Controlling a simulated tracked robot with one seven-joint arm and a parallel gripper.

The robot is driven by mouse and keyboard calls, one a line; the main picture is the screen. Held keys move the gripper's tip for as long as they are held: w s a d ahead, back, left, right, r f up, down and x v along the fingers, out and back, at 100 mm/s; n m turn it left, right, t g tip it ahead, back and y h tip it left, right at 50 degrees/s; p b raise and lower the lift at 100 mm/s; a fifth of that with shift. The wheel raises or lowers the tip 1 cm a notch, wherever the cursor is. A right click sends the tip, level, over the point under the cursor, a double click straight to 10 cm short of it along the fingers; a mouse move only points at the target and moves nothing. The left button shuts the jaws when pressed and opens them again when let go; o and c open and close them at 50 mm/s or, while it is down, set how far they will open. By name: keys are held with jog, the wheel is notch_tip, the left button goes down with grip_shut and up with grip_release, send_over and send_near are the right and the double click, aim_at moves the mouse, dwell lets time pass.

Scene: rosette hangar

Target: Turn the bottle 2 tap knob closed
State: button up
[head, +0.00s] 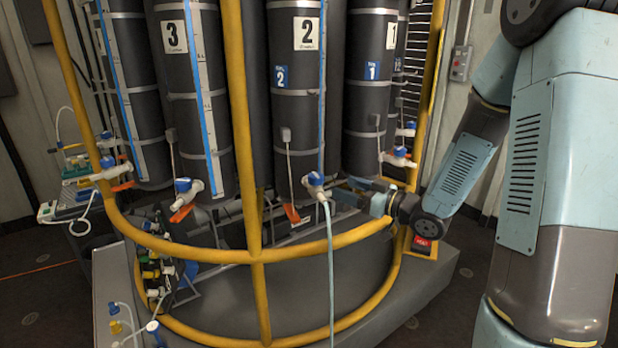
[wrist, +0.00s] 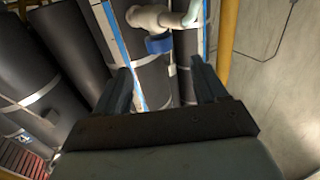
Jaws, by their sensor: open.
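Bottle 2 (head: 307,80) is a tall dark cylinder with a white "2" label, in the middle of the rack in the head view. Its tap (head: 318,194) is white, with a blue knob (head: 315,179) on top and a pale hose (head: 331,265) hanging from it. My gripper (head: 345,191) is just right of the tap, with its fingers pointing left towards it. In the wrist view my gripper (wrist: 162,72) is open and empty. The blue knob (wrist: 159,45) shows beyond the fingertips, roughly between them, with no clear contact. The tap's inner workings are hidden.
A yellow rail (head: 190,254) curves in front of the bottles, with an upright yellow post (head: 240,110) left of bottle 2. Bottle 3's tap (head: 183,186) and bottle 1's tap (head: 398,153) stand on either side. A red-marked box (head: 422,243) sits below my arm.

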aim_at(310, 176)
jog(key=x, duration=1.2)
jog(key=shift+w+a, duration=0.2)
jog(key=shift+a, duration=0.05)
